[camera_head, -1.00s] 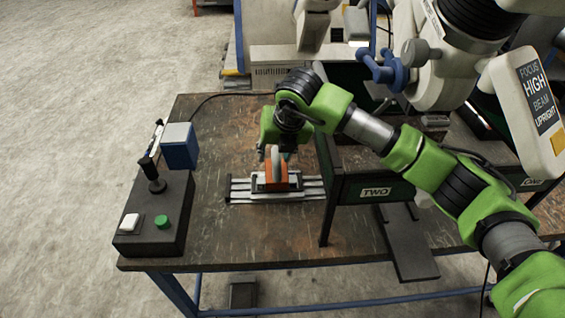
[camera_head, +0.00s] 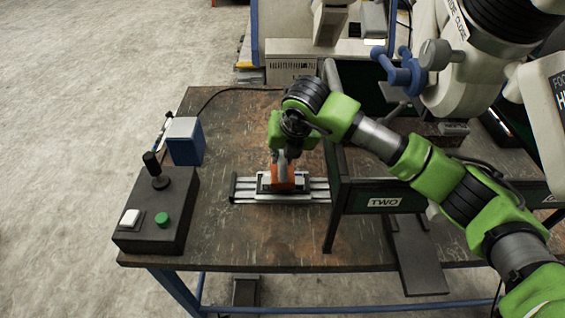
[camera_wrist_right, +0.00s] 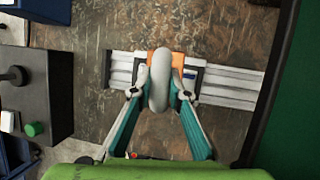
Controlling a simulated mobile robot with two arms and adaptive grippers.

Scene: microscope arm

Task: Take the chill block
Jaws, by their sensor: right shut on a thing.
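The chill block appears to be the orange block (camera_head: 285,182) with a rounded grey grip on top. It sits on a silver rail fixture (camera_head: 243,189) on the worn table. In the right wrist view the grey grip (camera_wrist_right: 160,82) stands between my fingers and hides much of the orange part (camera_wrist_right: 153,54). My right gripper (camera_head: 281,160) is over the block from above. Its teal fingers (camera_wrist_right: 160,94) are shut on the grey grip from both sides. The block still looks seated on the rail. My left gripper is not in view.
A black control box (camera_head: 157,215) with a joystick, white switch and green button stands at left, beside a blue box (camera_head: 184,142). A dark green frame marked TWO (camera_head: 385,202) stands close right of the rail. The microscope arm (camera_head: 450,62) hangs at upper right.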

